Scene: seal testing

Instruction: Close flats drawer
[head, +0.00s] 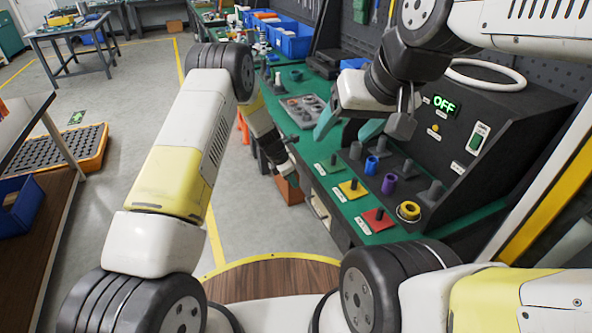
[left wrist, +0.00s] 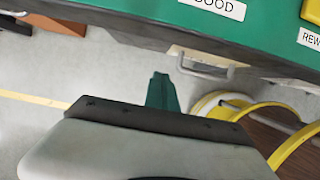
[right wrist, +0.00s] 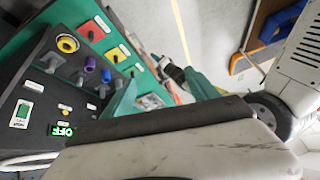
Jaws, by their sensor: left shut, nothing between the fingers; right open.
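The flats drawer (head: 317,208) shows as a pale front under the green bench edge in the head view. Its grey handle (left wrist: 205,68) shows below the GOOD label in the left wrist view. How far the drawer stands out is hard to tell. My left gripper (head: 286,160) is beside the bench edge, behind my forearm. Its green fingers (left wrist: 163,92) are shut and empty, pointing toward the handle with an apparent gap. My right gripper (head: 348,127) is open and empty above the bench, in front of the test box; a teal finger (right wrist: 122,100) shows in the right wrist view.
The bench carries yellow (head: 353,189) and red (head: 378,219) pads, several small fittings and a dark test box (head: 500,130) reading OFF. An orange-brown bin (head: 290,191) stands on the floor by the bench. Open floor (head: 265,225) lies left of the bench front.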

